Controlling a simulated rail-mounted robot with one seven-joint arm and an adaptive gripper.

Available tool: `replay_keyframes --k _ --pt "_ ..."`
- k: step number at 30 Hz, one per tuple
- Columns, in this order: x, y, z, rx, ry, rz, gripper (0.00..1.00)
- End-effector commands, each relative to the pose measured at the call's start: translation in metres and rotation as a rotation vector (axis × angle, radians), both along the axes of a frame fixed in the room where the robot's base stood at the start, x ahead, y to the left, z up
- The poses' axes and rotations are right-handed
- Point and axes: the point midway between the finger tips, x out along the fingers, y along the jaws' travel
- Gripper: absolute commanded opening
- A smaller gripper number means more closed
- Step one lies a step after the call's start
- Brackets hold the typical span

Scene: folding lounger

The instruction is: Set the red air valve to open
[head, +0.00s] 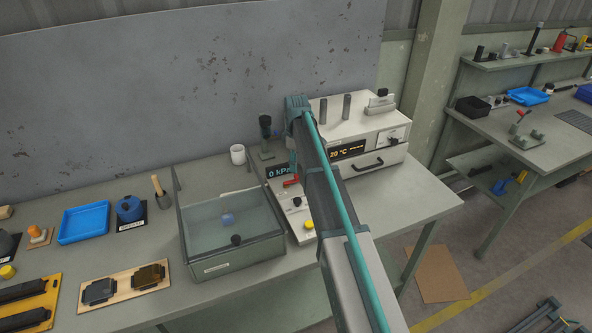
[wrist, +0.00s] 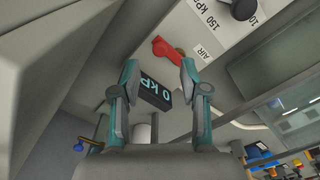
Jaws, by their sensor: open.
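The red air valve handle (head: 291,181) sits on a pale panel in front of a small display (head: 280,171) reading "0 kPa". In the wrist view the red handle (wrist: 167,48) lies just beyond the fingertips, beside an "AIR" label. My gripper (wrist: 158,72) is open and empty, with its two fingers on either side of the display and the handle slightly ahead of them. I see no contact with the handle. In the head view my arm covers part of the panel, and the fingers are mostly hidden behind it.
A glass-lidded box (head: 232,232) stands left of the panel. A white oven-like unit (head: 352,135) showing "20 °C" stands right behind it. A yellow button (head: 309,225) is on the panel's front. A white cup (head: 237,154) stands behind. The table's right end is clear.

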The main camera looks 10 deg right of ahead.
Motion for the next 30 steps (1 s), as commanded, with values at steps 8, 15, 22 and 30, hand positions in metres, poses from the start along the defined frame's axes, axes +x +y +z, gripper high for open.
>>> replay_keyframes --k 8,15,22,30 --pt "0.000 0.000 -0.035 0.000 0.001 0.000 0.44" --pt "0.000 0.000 -0.046 0.000 0.000 0.000 0.44" --pt "0.000 0.000 -0.046 -0.001 -0.001 0.000 0.41" --pt "0.000 0.000 -0.046 0.000 0.000 0.000 0.00"
